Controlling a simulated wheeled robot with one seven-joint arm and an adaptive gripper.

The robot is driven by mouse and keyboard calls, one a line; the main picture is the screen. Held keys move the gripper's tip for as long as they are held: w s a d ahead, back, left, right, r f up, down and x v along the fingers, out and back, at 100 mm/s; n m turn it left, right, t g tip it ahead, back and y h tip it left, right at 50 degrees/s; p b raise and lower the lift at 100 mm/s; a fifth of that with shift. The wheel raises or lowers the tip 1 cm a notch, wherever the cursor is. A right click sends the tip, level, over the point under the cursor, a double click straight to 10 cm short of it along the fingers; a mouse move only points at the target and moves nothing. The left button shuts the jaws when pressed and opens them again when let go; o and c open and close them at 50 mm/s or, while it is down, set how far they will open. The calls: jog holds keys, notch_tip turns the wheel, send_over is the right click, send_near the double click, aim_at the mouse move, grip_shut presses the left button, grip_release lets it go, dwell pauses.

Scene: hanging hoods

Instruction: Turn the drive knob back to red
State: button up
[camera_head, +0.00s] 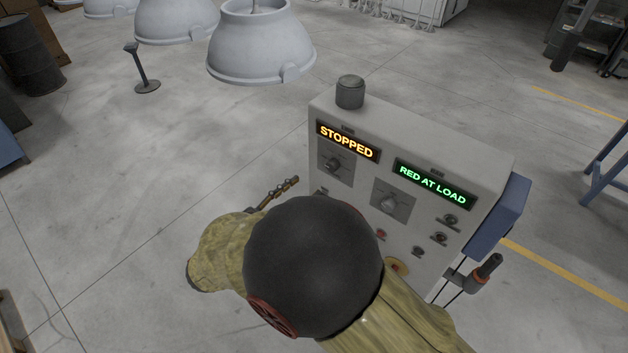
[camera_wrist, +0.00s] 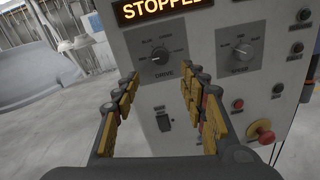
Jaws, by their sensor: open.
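The drive knob (camera_wrist: 160,56) is a dark round knob on a grey plate marked DRIVE, on the grey control cabinet (camera_head: 482,160). It also shows in the head view (camera_head: 334,163), under an amber display (camera_head: 347,141) reading STOPPED. The small words around its dial are too blurred to read surely, and I cannot tell its setting. My gripper (camera_wrist: 159,86) is open and empty. Its two fingers stand apart in front of the panel, with the knob between and slightly above the tips in the wrist view. In the head view one finger shows left of the cabinet; my arm hides the rest.
A second knob (camera_wrist: 240,50) sits right of the drive knob, below a green display (camera_head: 431,183) reading RED AT LOAD. A switch (camera_wrist: 163,119) sits below the drive knob, and a red mushroom button (camera_wrist: 263,132) is lower right. White hoods (camera_head: 258,42) hang behind; open floor lies left.

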jog(key=v, duration=0.2)
jog(key=shift+s+a, duration=0.2)
dwell(0.4)
